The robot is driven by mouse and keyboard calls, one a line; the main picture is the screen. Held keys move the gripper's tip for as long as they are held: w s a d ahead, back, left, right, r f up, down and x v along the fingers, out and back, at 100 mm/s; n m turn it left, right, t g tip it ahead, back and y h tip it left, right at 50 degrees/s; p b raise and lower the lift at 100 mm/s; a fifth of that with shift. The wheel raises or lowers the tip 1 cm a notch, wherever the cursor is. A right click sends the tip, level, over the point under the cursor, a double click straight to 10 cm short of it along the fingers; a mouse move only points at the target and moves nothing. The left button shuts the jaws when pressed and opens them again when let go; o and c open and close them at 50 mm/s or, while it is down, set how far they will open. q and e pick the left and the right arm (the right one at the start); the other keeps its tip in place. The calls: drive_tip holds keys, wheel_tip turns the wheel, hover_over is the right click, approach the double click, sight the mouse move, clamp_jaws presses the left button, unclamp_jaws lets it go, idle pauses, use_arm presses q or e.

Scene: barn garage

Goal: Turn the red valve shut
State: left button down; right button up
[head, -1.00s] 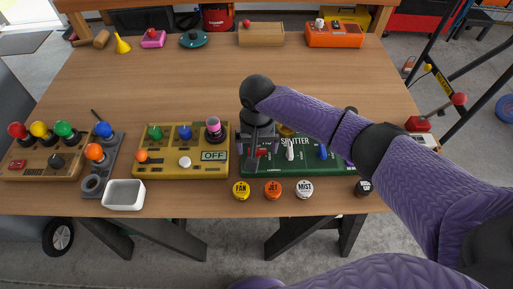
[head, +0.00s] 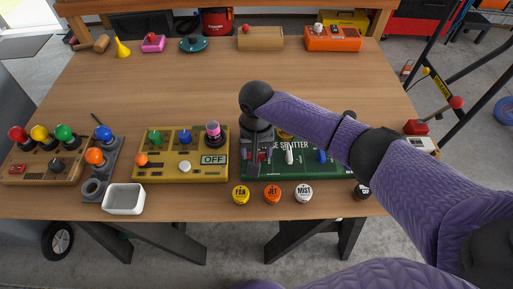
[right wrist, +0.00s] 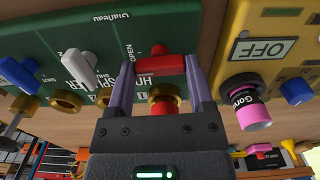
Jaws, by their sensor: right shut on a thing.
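The right gripper is shut on the handle, one finger at each end. In the head view my right gripper (head: 257,150) points down at the board's left end and hides much of the valve. White (head: 289,155) and blue (head: 322,156) valve handles stand to its right. My left gripper is out of view.
A yellow box (head: 185,168) with an OFF display and a pink-capped can (head: 213,133) stands close left. Fan (head: 241,195), jet (head: 272,194) and mist (head: 304,193) caps lie in front. A white tray (head: 124,199) is further left.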

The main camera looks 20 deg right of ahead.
drive_tip(key=n+p, duration=0.2)
drive_tip(key=shift+r+n, duration=0.2)
drive_tip(key=shift+n, duration=0.2)
drive_tip(key=n+p, duration=0.2)
drive_tip(key=n, duration=0.2)
drive_tip(key=shift+f+n, duration=0.1)
drive_tip(key=shift+n, duration=0.2)
drive_tip(key=n+p, duration=0.1)
drive_tip(key=n, duration=0.8)
drive_tip(key=shift+f+n, duration=0.1)
drive_tip(key=shift+n, duration=0.3)
drive_tip(key=o, duration=1.2)
drive_tip(key=shift+o, duration=0.2)
drive_tip(key=shift+p, duration=0.3)
